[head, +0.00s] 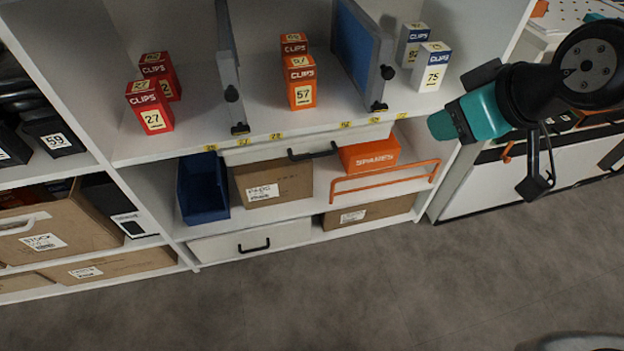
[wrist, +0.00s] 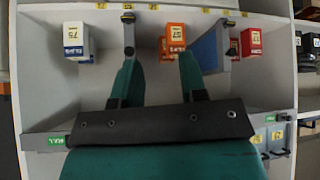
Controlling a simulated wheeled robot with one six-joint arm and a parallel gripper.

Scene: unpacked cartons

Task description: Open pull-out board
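A wide white board front (head: 365,139) with a black bar handle (head: 312,152) sits directly under the middle shelf in the head view. It looks flush with the shelf edge. My gripper (head: 447,124) is up and to the right of that handle, apart from it, in front of the shelf unit's right side. In the wrist view its two teal fingers (wrist: 158,62) are spread with nothing between them. The handle does not show in the wrist view. A grey strip (wrist: 40,139) with green labels crosses low in the wrist view, partly hidden by my gripper; I cannot tell what it belongs to.
Several clips boxes, one an orange box (head: 301,88), stand on the shelf between blue-grey dividers (head: 358,45). Below are a blue bin (head: 202,188), a carton (head: 275,182), an orange spares box (head: 368,154), an orange rail (head: 385,178) and a lower white drawer (head: 215,247). The grey floor (head: 330,300) in front is clear.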

